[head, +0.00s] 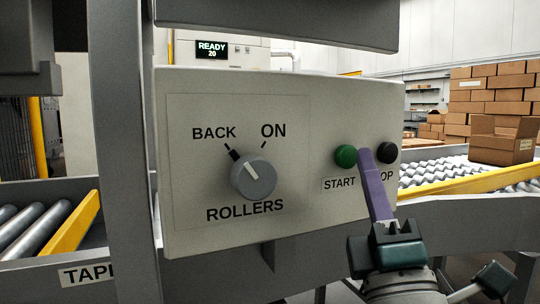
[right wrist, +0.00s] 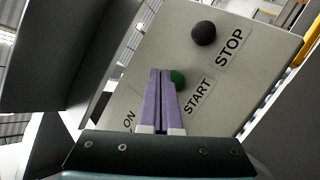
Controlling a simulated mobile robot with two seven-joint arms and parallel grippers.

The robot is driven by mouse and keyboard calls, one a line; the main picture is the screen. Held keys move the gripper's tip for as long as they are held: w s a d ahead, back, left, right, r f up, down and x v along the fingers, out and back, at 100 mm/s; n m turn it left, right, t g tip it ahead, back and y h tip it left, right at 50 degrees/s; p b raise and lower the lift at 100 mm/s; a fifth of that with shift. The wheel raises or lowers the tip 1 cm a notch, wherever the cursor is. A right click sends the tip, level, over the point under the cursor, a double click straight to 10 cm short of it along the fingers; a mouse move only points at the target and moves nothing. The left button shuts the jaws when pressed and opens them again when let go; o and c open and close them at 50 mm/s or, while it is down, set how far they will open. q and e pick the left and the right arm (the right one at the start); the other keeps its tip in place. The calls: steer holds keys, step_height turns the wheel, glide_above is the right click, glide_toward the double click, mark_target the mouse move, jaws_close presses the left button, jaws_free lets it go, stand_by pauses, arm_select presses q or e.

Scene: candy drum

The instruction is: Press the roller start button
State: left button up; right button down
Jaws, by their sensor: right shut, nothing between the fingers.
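The green START button (head: 346,156) sits on the right part of a pale control box (head: 300,230) in the head view. It also shows in the right wrist view (right wrist: 178,77), partly hidden by my fingers. My right gripper (head: 365,153) is shut and empty, its purple fingers pointing up just right of the green button. In the right wrist view the fingertips (right wrist: 160,72) overlap the button's left side; I cannot tell whether they touch it. The START label (head: 339,184) is below the button. My left gripper is not in view.
The black STOP button (head: 386,152) is close to the right of my fingers. A grey ROLLERS knob (head: 253,177) sits left on the box, its pointer toward BACK. A grey post (head: 125,150) stands left of the box. Roller conveyors and cardboard boxes (head: 500,95) are behind.

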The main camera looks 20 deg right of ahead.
steer(key=shift+w, duration=0.1)
steer(key=shift+w+h, duration=0.3)
steer(key=shift+w, duration=0.05)
steer(key=shift+b, duration=0.3)
